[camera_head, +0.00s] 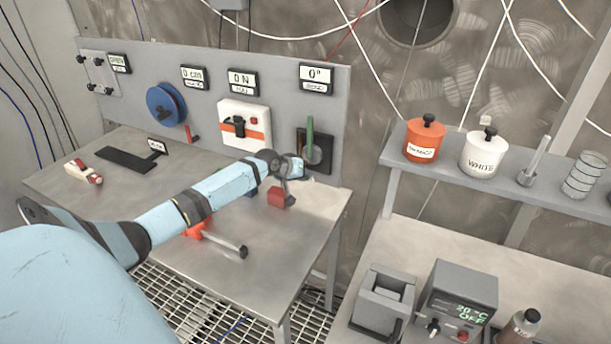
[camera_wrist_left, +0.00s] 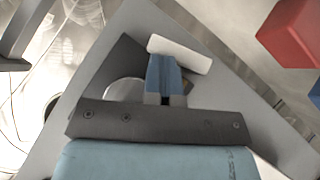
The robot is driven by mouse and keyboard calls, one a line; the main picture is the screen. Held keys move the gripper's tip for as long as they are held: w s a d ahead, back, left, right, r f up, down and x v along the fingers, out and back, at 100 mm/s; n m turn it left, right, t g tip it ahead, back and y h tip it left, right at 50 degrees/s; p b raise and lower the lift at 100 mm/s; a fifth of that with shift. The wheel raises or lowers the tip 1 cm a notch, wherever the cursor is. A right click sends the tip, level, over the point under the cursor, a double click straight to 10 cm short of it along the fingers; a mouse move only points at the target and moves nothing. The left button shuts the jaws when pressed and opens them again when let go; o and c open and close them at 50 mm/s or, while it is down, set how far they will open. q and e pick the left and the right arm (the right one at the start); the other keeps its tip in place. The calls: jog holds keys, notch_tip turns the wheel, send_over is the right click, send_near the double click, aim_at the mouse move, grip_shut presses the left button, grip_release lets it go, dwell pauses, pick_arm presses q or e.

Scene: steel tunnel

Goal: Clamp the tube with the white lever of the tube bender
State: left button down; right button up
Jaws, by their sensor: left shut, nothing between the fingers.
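The tube bender (camera_head: 328,148) is a dark square plate on the grey panel, with a round part and an upright green lever (camera_head: 309,135), under the "0° BEND" display. My left gripper (camera_head: 297,170) is right in front of it and covers its lower part. In the left wrist view the blue fingers (camera_wrist_left: 163,72) are shut with nothing between them. The white lever (camera_wrist_left: 182,54) crosses just beyond their tips, close to or touching them; I cannot tell which. A pale round part (camera_wrist_left: 124,90) shows beside them. I cannot make out the tube. My right gripper is not in view.
A red block (camera_head: 278,198) sits on the bench (camera_head: 285,250) below my gripper. A red-orange tool with a grey handle (camera_head: 230,243) lies nearer. The panel carries a blue reel (camera_head: 166,104) and a white switch box (camera_head: 245,122). A shelf (camera_head: 455,168) stands right.

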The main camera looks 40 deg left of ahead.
pick_arm(q)
jog(key=shift+r+p, duration=0.8)
jog(key=b+v, duration=0.1)
jog(key=v, duration=1.2)
jog(key=shift+s+r, duration=0.25)
jog(key=shift+s, duration=0.05)
jog(key=shift+f, duration=0.1)
